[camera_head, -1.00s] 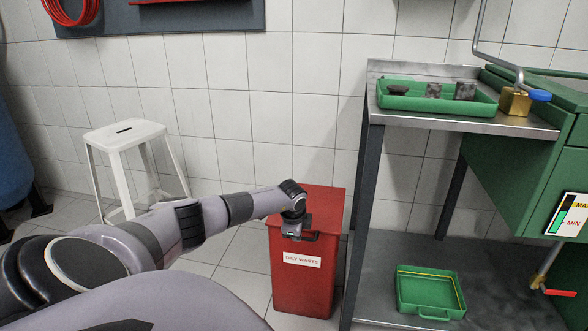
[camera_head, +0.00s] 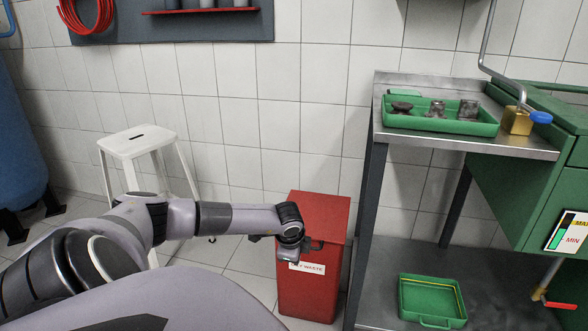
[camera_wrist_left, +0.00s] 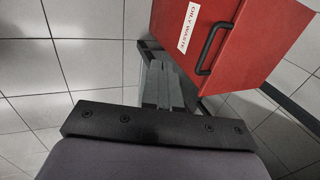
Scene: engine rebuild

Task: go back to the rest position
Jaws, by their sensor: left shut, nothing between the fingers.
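My left arm reaches in from the left in the head view, and its gripper (camera_head: 312,244) is in front of the red oily waste bin (camera_head: 318,222). In the left wrist view the fingers of my left gripper (camera_wrist_left: 168,85) are together with nothing between them. The bin (camera_wrist_left: 235,30) is just beyond them there, with its label and black handle showing. Whether the fingers touch the bin I cannot tell. My right gripper is in neither view.
A white stool (camera_head: 140,145) stands behind my left arm. To the right is a metal bench (camera_head: 470,140) with a green tray (camera_head: 440,122) of dark parts and a brass block (camera_head: 517,121). A green open case (camera_head: 432,301) lies on the lower shelf.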

